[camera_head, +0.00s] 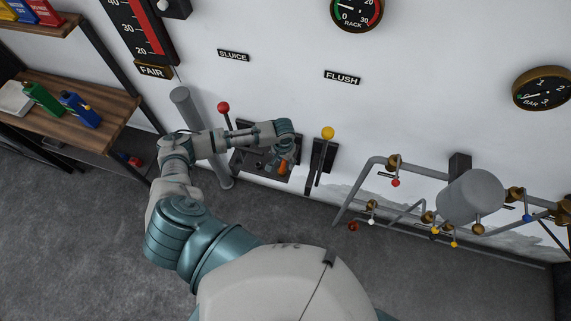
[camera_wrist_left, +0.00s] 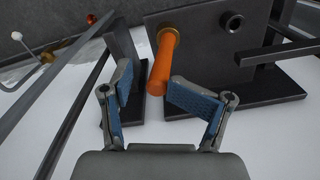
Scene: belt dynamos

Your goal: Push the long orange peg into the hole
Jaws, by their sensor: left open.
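The long orange peg (camera_wrist_left: 163,65) stands out from a dark metal plate (camera_wrist_left: 200,48) in the left wrist view. One end is at the plate; how deep it sits and the hole around it cannot be made out. A round dark ring (camera_wrist_left: 232,22) is on the same plate, to the right of the peg. My left gripper (camera_wrist_left: 160,92) is open, with its blue-padded fingers on either side of the peg's near end, apparently not closed on it. In the head view the peg (camera_head: 283,168) shows just below my left gripper (camera_head: 286,154). My right gripper is not in view.
A red-knobbed lever (camera_head: 223,107) and a yellow-knobbed lever (camera_head: 328,133) flank the plate on the white wall. A grey vertical pipe (camera_head: 187,108) stands left. Pipework with a grey tank (camera_head: 471,197) is at the right. A wooden shelf (camera_head: 75,110) holds bottles at the left.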

